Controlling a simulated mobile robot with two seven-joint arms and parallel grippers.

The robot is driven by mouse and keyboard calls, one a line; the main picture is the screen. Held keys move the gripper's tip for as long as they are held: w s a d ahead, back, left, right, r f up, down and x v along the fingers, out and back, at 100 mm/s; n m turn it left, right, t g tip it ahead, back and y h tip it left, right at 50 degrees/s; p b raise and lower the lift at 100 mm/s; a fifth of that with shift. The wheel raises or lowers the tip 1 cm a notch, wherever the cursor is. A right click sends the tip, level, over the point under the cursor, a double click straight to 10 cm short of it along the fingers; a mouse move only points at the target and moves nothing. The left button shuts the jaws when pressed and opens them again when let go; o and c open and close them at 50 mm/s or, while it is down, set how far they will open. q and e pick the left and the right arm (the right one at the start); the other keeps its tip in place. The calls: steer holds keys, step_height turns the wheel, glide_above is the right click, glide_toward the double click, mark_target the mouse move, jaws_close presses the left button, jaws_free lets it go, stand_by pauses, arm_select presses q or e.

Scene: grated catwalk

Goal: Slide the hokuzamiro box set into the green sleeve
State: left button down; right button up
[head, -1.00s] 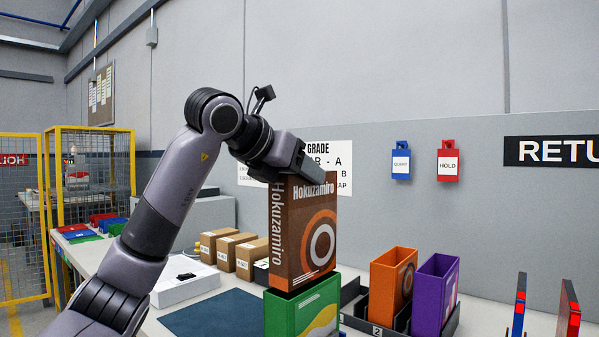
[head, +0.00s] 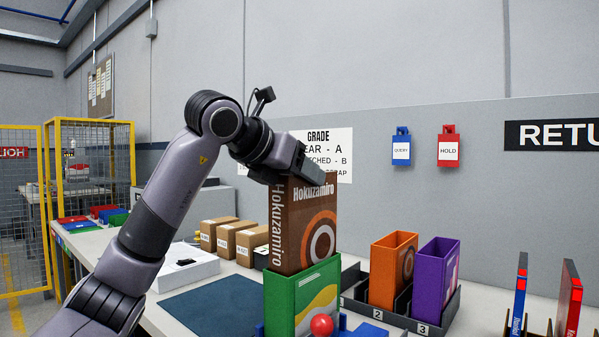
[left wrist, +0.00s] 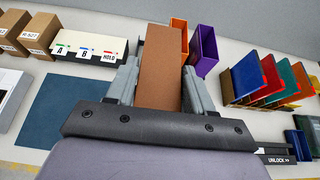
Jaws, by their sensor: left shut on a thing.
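The brown Hokuzamiro box set (head: 305,228) stands upright, with its lower end inside or just behind the top of the green sleeve (head: 290,305). Its brown top face shows in the left wrist view (left wrist: 160,72). My left gripper (head: 302,170) is shut on the upper end of the box set, and its fingers (left wrist: 160,90) lie along both sides. The green sleeve is upright, with a yellow and white wave on its front; it is hidden under the box in the left wrist view. My right gripper is in neither view.
An orange sleeve (head: 392,270) and a purple sleeve (head: 436,280) stand in a dark numbered rack to the right. A red ball knob (head: 321,325) is in front of the green sleeve. Cardboard boxes (head: 228,237) and a blue mat (head: 215,308) lie left.

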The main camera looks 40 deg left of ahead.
arm_select(q)
steer(key=b, duration=0.4)
glide_above(300, 247)
steer(key=w+a, duration=0.2)
steer(key=w, duration=0.1)
steer(key=shift+s+f, duration=0.15)
steer(key=shift+f, duration=2.85)
steer(key=shift+f+b, duration=0.5)
steer(key=shift+b, duration=0.1)
steer(key=shift+f+b, duration=0.85)
steer(key=shift+f, duration=0.3)
steer(key=shift+f+b, duration=0.4)
steer(key=shift+f, duration=0.05)
steer(key=shift+f+b, duration=0.75)
steer(key=shift+f, duration=0.25)
steer(key=shift+f+b, duration=0.3)
steer(key=shift+f, duration=0.15)
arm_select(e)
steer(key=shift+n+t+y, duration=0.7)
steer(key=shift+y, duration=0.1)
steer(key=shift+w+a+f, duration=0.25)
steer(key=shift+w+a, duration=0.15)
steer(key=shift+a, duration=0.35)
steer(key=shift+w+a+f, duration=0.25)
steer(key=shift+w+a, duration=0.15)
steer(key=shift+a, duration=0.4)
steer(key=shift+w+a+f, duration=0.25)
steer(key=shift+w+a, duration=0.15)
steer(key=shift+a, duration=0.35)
